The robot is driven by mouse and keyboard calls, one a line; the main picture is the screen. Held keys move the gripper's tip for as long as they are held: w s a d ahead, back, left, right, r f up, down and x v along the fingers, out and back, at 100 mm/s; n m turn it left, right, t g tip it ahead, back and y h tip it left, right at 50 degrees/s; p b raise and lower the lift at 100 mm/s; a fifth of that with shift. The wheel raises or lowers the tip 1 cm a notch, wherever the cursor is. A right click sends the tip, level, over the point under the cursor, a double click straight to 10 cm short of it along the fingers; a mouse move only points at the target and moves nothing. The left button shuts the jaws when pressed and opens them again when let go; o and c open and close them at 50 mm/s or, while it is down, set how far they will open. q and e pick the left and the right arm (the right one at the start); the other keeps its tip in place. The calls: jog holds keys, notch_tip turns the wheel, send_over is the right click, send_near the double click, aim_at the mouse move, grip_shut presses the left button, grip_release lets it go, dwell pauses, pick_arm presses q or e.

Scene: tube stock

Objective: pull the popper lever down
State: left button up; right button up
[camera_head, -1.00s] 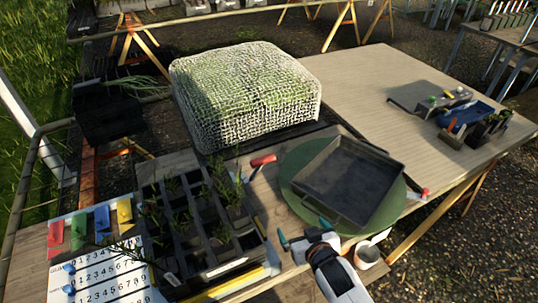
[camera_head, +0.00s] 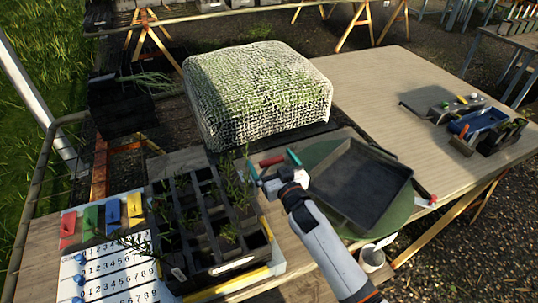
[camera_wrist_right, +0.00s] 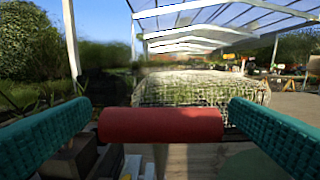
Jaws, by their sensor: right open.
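The popper lever's red handle (camera_head: 270,161) shows between the seedling tray and the black tray. In the right wrist view the handle (camera_wrist_right: 160,125) is a red horizontal cylinder between my fingertips, with a pale post below it. My right gripper (camera_head: 272,164) is open, with one teal finger on each side of the handle. In the wrist view a small gap shows at the right finger; whether the left finger touches the handle I cannot tell. The dark celled seedling tray (camera_head: 218,268) stands left of my right arm. My left gripper is not in view.
A black tray (camera_head: 362,182) sits on a green round mat (camera_head: 322,153) right of the arm. A net-covered block (camera_head: 258,95) stands behind the handle. A numbered board (camera_head: 105,262) with coloured tags lies at left. A pot (camera_head: 372,258) is near the front edge.

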jog(key=shift+x, duration=1.3)
jog(key=c, duration=1.3)
jog(key=s+f+t+b, duration=0.1)
jog(key=s+f+b, duration=0.1)
jog(key=b, duration=0.3)
jog(key=s+d+f+t+y+b, duration=0.1)
jog(key=s+f+t+b, duration=0.1)
jog(key=b, duration=0.3)
jog(key=s+d+f+t+b, duration=0.1)
jog(key=s+f+b, duration=0.2)
jog(key=b, duration=0.3)
jog(key=shift+s+d+t+y, duration=0.1)
jog(key=shift+d+t+y, duration=0.1)
jog(key=shift+t+y, duration=0.15)
jog(key=shift+s+d+f+t+b, duration=0.15)
jog(key=shift+s+f+t+b, duration=0.1)
jog(key=shift+s+f+b, duration=0.3)
jog(key=shift+s+d+f+b, duration=0.1)
jog(key=shift+s+f+b, duration=0.25)
jog(key=shift+f+b, duration=0.2)
